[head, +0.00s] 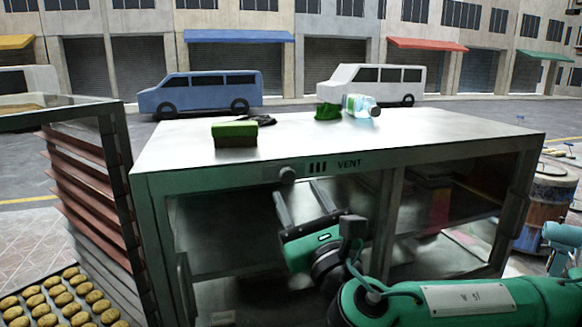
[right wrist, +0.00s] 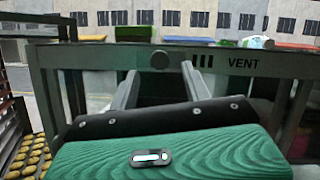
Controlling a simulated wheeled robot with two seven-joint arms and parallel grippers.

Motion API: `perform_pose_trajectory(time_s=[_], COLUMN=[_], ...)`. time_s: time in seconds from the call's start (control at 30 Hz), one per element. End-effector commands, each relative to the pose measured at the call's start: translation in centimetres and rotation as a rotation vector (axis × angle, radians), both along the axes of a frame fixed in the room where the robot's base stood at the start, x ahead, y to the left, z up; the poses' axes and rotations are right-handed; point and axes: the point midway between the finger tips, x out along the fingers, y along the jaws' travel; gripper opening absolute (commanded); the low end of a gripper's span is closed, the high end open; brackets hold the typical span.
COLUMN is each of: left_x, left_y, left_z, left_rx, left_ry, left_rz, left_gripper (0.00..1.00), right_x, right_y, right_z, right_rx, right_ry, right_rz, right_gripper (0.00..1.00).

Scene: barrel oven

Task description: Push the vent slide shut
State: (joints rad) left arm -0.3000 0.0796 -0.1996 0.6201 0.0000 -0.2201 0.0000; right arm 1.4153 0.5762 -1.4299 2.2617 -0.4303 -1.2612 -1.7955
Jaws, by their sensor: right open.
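The dark slots show uncovered. In the right wrist view the knob (right wrist: 160,60) is near the top middle, with the slots (right wrist: 202,61) to its right. My right gripper (head: 299,189) is open and empty, just in front of the cabinet. In the right wrist view its fingers (right wrist: 159,74) point forward on either side of the knob, a little below it; contact cannot be told. My left gripper is not in view.
On the cabinet top (head: 400,137) are a green-topped block (head: 235,135), a crumpled green cloth (head: 328,111) and a clear bottle (head: 361,105). A barrel (head: 547,207) stands right.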

Motion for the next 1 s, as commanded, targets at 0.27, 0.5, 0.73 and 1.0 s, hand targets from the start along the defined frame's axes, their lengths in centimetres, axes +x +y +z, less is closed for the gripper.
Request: perform_pose_trajectory(time_s=[0.27, 0.5, 0.73, 1.0], left_x=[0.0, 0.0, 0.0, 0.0], left_y=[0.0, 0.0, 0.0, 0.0], left_z=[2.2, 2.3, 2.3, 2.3], left_rx=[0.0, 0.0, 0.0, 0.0], left_ry=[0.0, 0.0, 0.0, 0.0], left_rz=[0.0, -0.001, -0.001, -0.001], left_gripper=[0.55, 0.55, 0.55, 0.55], right_x=[3.3, 3.8, 3.8, 3.8], right_y=[1.3, 1.5, 1.5, 1.5], right_z=[1.6, 1.6, 1.6, 1.6], right_rx=[-0.001, 0.001, 0.001, 0.001], right_ry=[0.001, 0.001, 0.001, 0.001], right_rz=[0.001, 0.0, 0.0, 0.0], right_gripper=[0.49, 0.49, 0.33, 0.0])
